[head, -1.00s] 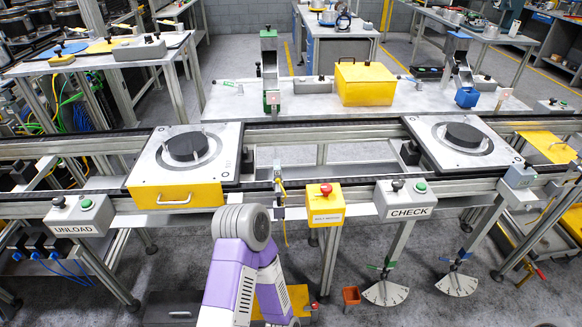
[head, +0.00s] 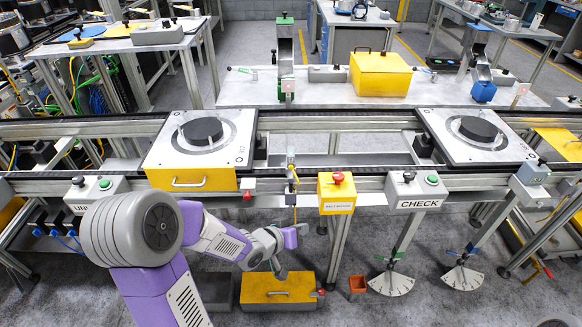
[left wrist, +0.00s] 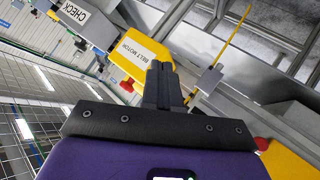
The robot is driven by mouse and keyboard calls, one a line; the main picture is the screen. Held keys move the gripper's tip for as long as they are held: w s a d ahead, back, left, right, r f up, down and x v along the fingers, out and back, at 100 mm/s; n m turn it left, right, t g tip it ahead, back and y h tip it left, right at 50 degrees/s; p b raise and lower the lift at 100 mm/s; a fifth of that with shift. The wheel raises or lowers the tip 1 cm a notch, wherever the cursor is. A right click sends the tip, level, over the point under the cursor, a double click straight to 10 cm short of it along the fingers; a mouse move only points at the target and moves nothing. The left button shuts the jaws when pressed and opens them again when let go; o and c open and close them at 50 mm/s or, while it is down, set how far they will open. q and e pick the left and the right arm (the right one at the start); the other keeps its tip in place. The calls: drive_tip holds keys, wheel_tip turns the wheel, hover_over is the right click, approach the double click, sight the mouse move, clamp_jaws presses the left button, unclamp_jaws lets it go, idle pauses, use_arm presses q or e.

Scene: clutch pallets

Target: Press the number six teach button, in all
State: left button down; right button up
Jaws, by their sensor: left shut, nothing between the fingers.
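No button marked six can be made out. The yellow BELT MOTOR box (head: 337,197) has a red mushroom button (head: 338,177); the box also shows in the left wrist view (left wrist: 128,55). The grey CHECK box (head: 415,188) carries a dark button and a green button (head: 432,180). The UNLOAD box (head: 96,190) is partly hidden by my left arm. A small red button (head: 248,190) sits beside the yellow drawer. My left gripper (head: 279,270) hangs below the conveyor front, left of the BELT MOTOR box. In the left wrist view its fingers (left wrist: 160,68) are shut and empty. My right gripper is out of view.
A sensor bracket (head: 292,178) with a thin yellow rod stands at the conveyor front. Two pallets (head: 160,153) (head: 447,140) with dark discs rest on the conveyor. A yellow-topped box (head: 260,290) lies low behind my arm. An orange bin (head: 358,285) stands right of it.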

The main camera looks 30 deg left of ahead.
sight(291, 167)
use_arm(q)
drive_tip(key=a+r+t, duration=0.2)
drive_tip(key=a+r, duration=0.1)
drive_tip(key=r, duration=0.7)
drive_tip(key=shift+s+r+m+t, duration=0.3)
drive_tip(key=shift+s, duration=0.15)
drive_tip(key=w+a+p, duration=0.2)
drive_tip(key=w+a, duration=0.2)
drive_tip(key=w, duration=0.3)
drive_tip(key=shift+w+a, duration=0.25)
drive_tip(key=shift+a, duration=0.1)
idle(1.2)
drive_tip(key=shift+w+a+p, duration=0.2)
drive_tip(key=shift+w+p, duration=0.2)
